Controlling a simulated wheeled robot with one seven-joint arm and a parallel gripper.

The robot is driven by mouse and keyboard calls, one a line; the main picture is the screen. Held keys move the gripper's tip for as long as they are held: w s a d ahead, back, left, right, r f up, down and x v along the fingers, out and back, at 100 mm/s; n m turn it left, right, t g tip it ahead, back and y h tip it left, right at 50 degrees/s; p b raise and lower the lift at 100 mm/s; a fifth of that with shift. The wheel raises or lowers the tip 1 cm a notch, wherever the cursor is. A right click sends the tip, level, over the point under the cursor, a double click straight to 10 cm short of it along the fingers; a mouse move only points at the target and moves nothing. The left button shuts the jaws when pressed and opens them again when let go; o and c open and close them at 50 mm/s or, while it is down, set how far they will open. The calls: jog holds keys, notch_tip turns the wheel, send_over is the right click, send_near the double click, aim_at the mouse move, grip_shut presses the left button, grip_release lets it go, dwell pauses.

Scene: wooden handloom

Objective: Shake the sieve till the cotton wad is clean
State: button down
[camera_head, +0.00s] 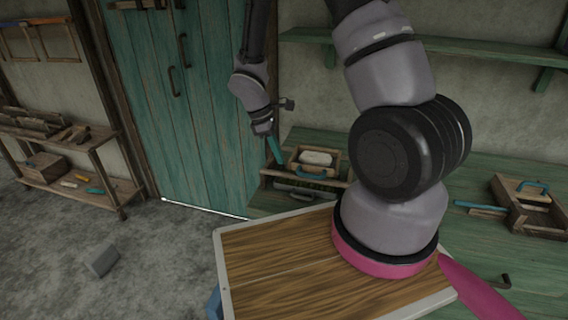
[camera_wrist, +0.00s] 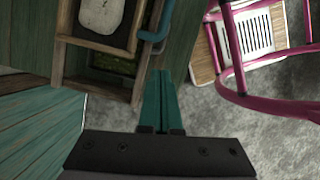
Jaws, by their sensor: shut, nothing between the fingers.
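The cotton wad (camera_head: 316,157) is a pale, rounded lump lying in the sieve (camera_head: 336,163), a small wooden-framed box on the green bench. In the wrist view the wad (camera_wrist: 102,14) shows a few dark specks and lies on a dark bed inside the sieve's wooden frame (camera_wrist: 92,43). The sieve's teal handle (camera_wrist: 154,38) sticks out on its near side; it also shows in the head view (camera_head: 311,175). My gripper (camera_head: 275,150) has teal fingers, shut and empty, just left of the sieve. In the wrist view its fingertips (camera_wrist: 160,75) are below the handle, apart from it in the picture.
A wooden stand or box (camera_head: 280,180) is under the sieve. Another wooden box (camera_head: 535,207) with a teal handle is on the bench (camera_head: 490,235) at right. A teal door (camera_head: 170,110) is behind my gripper. A shelf rack (camera_head: 75,150) stands far left.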

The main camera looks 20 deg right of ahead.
jog(key=w+a+r, duration=0.1)
jog(key=a+r, duration=0.3)
jog(key=r, duration=0.2)
jog(key=s+d+f, duration=0.2)
jog(key=d+f, duration=0.5)
jog(key=f, duration=0.2)
jog(key=shift+s+d+f, duration=0.15)
jog(key=shift+s+f, duration=0.05)
jog(key=shift+f, duration=0.15)
